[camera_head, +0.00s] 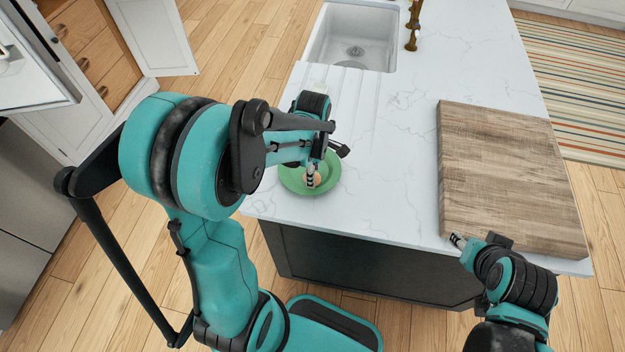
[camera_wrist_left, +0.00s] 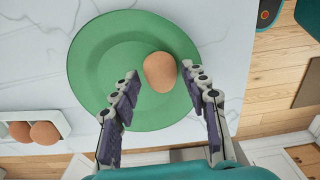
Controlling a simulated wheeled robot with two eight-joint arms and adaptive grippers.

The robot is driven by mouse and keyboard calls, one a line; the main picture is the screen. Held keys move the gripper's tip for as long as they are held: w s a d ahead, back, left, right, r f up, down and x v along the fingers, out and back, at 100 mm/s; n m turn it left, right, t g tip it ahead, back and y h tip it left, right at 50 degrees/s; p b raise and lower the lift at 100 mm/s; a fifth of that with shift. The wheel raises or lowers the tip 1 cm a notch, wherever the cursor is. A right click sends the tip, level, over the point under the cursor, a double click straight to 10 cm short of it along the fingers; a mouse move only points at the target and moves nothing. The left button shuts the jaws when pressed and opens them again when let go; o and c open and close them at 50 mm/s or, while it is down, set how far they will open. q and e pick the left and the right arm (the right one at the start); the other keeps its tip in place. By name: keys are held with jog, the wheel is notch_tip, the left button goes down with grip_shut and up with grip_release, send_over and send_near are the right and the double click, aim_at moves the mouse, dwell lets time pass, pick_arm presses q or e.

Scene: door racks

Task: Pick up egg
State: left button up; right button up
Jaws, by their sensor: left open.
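A brown egg (camera_wrist_left: 160,72) lies on a green plate (camera_wrist_left: 95,65), right of the plate's middle in the left wrist view. In the head view the plate (camera_head: 290,180) sits near the counter's front edge, and the egg is mostly hidden behind my gripper. My left gripper (camera_head: 311,176) is over the plate. In the left wrist view its open fingers (camera_wrist_left: 161,78) stand on either side of the egg, with space between; I cannot tell whether either touches it. My right gripper (camera_head: 458,241) is by the counter's front edge; its jaws are too small to read.
The white marble counter (camera_head: 400,140) is mostly clear. A wooden cutting board (camera_head: 510,170) lies at the right. A sink (camera_head: 355,40) and brass tap (camera_head: 412,30) are at the back. Two more brown eggs (camera_wrist_left: 45,132) sit in a holder at the left of the wrist view.

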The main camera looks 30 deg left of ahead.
pick_arm(q)
jog(key=shift+f, duration=0.75)
jog(key=c, duration=0.5)
jog(key=shift+o, duration=0.2)
jog(key=shift+r, duration=0.1)
